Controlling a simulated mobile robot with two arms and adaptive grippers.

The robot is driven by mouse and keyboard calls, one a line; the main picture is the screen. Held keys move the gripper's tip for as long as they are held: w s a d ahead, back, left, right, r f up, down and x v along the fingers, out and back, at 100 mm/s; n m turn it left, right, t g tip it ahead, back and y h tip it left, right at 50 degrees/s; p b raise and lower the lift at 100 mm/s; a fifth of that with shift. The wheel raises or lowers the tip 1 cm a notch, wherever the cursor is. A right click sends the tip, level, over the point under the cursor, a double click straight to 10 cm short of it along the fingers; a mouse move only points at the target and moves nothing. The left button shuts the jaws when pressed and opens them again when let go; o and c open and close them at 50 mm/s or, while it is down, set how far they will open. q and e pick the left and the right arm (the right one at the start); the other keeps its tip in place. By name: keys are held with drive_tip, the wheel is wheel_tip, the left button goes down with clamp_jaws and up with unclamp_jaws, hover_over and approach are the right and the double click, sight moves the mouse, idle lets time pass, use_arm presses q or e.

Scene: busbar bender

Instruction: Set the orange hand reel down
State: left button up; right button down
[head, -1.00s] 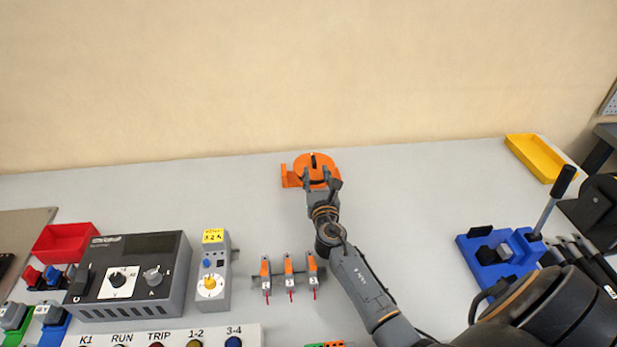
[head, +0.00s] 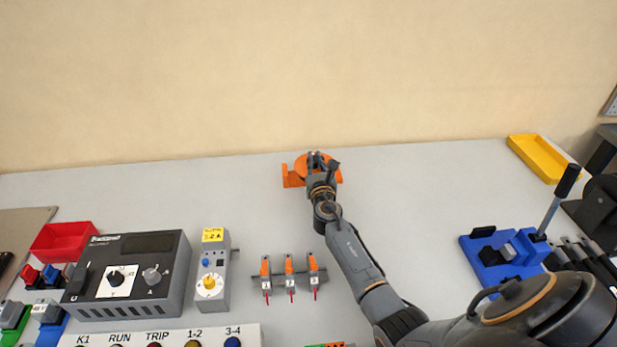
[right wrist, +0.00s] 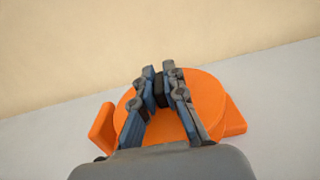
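The orange hand reel (head: 294,178) is at the back of the grey bench, close to the wall. It has a round orange disc with flat orange parts at its sides, and it appears to rest on the bench top. My right gripper (head: 317,157) is over the reel. In the right wrist view, the two fingers (right wrist: 160,78) close from both sides on a black grip at the middle of the orange disc (right wrist: 205,95). The fingers and palm hide part of the disc. My left gripper is not in view.
Bench space around the reel is clear. A yellow tray (head: 538,158) is at the back right, with a blue lever tool (head: 480,262) in front of it. Three orange-grey terminals (head: 290,276), a grey dial unit (head: 212,280), a larger control box (head: 130,290) and a red bin (head: 62,243) lie nearer.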

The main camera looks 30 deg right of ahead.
drive_tip(key=shift+r, duration=0.1)
idle(0.3)
drive_tip(key=shift+r, duration=0.15)
drive_tip(key=shift+w+r+p, duration=0.1)
drive_tip(key=shift+r+p, duration=0.45)
drive_tip(key=shift+p, duration=0.05)
wheel_tip(320, 180, up, 3)
drive_tip(key=shift+f+p, duration=0.2)
drive_tip(key=shift+p, duration=0.75)
drive_tip(key=s+a+r+p, duration=0.5)
drive_tip(key=s+a+r, duration=0.35)
drive_tip(key=s, duration=0.35)
drive_tip(key=s+a+r+n+t+y, duration=0.1)
drive_tip(key=s+a+r+n+y, duration=0.2)
drive_tip(key=s+a, duration=1.2)
drive_tip(key=s+n+y, duration=0.2)
drive_tip(key=s+y, duration=0.1)
drive_tip(key=y, duration=0.1)
drive_tip(key=shift+s+t+y, duration=0.3)
drive_tip(key=shift+t+y, duration=0.1)
